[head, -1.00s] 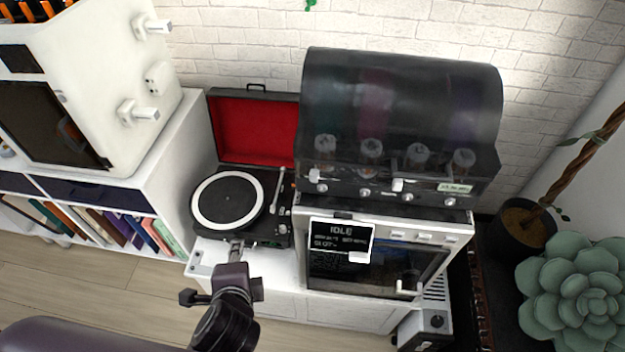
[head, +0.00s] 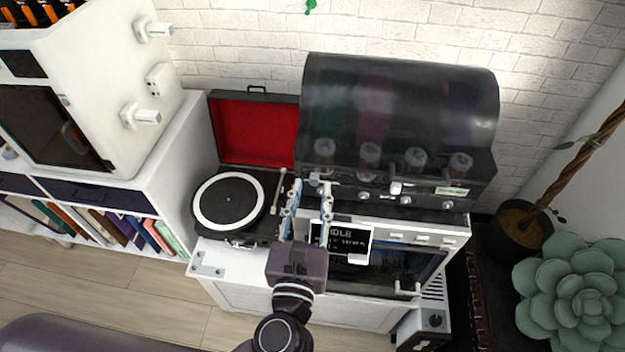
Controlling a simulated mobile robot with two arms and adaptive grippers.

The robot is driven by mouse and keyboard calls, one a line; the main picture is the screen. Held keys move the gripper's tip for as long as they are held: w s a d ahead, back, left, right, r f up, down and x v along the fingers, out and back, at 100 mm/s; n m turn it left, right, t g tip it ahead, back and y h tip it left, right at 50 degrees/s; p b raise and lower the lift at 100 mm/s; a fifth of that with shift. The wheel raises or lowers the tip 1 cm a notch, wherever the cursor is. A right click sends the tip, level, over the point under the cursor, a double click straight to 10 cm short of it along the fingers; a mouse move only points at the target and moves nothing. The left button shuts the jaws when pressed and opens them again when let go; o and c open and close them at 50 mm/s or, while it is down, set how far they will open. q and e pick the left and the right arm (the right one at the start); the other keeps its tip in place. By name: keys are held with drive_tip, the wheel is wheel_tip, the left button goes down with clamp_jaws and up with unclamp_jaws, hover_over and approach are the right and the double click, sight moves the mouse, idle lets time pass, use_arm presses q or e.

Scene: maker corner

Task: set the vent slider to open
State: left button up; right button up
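A machine with a dark, see-through hood (head: 400,110) stands on a white cabinet against the brick wall. Its dark front panel carries small silver knobs and a white slider handle (head: 396,188). A second white handle (head: 317,177) is at the panel's left end, partly hidden by my gripper. I cannot read which one is the vent slider. My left gripper (head: 311,190) is open, its two fingers apart and pointing at the left end of the panel, with nothing seen between them. Whether it touches the panel I cannot tell. My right gripper is not in view.
A record player (head: 228,203) with a red-lined lid stands just left of the gripper. Below the panel are a small screen (head: 352,238), partly covered by a finger, and an oven-like front (head: 400,268). A succulent (head: 580,285) is at the right.

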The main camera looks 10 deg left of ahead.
sight(314, 179)
use_arm(q)
drive_tip(key=shift+w, duration=1.2)
clamp_jaws()
